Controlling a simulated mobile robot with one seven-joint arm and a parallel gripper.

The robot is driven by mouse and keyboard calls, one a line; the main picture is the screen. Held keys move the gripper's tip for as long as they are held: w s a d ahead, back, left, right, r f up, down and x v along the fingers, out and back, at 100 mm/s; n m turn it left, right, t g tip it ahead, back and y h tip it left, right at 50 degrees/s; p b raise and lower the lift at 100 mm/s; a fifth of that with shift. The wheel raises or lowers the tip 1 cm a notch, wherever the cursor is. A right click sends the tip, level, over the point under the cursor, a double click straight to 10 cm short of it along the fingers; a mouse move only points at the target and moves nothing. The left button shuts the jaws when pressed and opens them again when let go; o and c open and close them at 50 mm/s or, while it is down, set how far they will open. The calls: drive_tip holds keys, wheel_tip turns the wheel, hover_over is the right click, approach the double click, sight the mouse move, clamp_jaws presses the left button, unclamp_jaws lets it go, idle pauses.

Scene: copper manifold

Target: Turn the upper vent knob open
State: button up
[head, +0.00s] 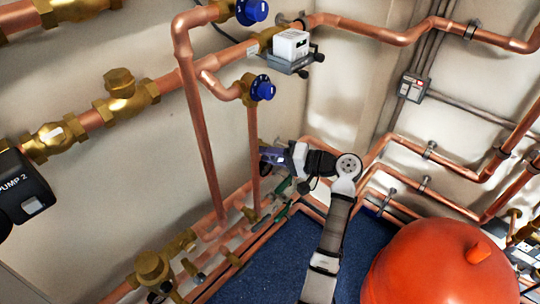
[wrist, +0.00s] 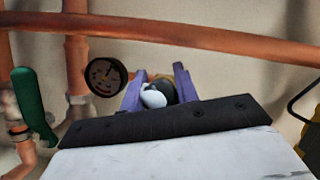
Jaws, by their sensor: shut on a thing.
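My gripper (head: 270,155) is at the wall pipes near the middle of the head view, with its purple fingers pointing left. In the wrist view, the two purple fingers of my gripper (wrist: 159,88) are closed around a small round black-and-white knob (wrist: 155,96). A brass-coloured part shows behind this knob. The frames show no label, so I take it as the vent knob by its place in my fingers. In the head view the knob is hidden by my gripper, and its turn angle cannot be told.
A round dark gauge (wrist: 106,75) is just left of my fingers, and a green lever (wrist: 33,105) is farther left. A copper pipe (wrist: 200,38) crosses above. Blue knobs (head: 263,89) sit higher on the pipes. A red tank (head: 440,265) stands at the lower right.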

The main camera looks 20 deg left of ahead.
idle(0.3)
drive_tip(key=o, duration=1)
drive_tip(key=d, duration=0.4)
drive_tip(key=d+r, duration=0.1)
drive_tip(key=d, duration=0.8)
drive_tip(key=shift+w+d+r, duration=0.15)
drive_tip(key=shift+d+r, duration=0.25)
